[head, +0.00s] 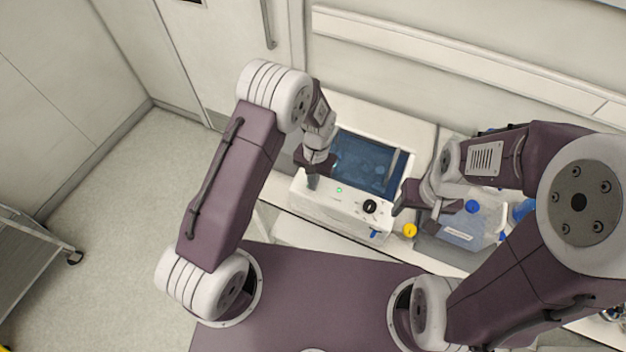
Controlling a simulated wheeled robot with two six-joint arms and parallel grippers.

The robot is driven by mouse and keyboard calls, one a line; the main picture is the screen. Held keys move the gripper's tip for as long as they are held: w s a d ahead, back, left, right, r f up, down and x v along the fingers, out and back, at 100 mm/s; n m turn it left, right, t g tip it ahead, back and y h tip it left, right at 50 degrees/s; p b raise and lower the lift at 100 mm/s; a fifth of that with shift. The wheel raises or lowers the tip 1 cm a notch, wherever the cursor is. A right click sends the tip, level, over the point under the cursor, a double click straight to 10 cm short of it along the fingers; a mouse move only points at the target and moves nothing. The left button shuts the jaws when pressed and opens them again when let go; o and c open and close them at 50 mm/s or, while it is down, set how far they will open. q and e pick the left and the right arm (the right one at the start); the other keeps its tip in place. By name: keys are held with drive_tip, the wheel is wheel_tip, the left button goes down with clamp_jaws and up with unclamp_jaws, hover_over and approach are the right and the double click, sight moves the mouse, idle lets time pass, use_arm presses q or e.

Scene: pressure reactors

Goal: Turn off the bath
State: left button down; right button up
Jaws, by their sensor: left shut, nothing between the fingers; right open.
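The bath (328,211) is a white box with an open basin of blue water (366,162) on the bench in the head view. Its front panel carries a black knob (370,206) and a lit green light (339,190). My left gripper (312,182) is shut and empty, pointing down at the left part of the bath's front; it hides that part of the panel, and I cannot tell whether it touches. My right gripper (413,212) is open and empty, to the right of the bath near its front right corner.
A clear container with a blue cap (472,207) stands in a grey tray right of the bath, below my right arm. A yellow cap (410,230) is near the bath's front right. A metal cart (35,255) is at the far left. The floor between is clear.

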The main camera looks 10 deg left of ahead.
use_arm(q)
drive_tip(key=shift+f, duration=0.3)
drive_tip(key=shift+s, duration=0.2)
drive_tip(key=shift+w+r, duration=0.1)
drive_tip(key=shift+w+d+r, duration=0.2)
drive_tip(key=shift+w, duration=0.6)
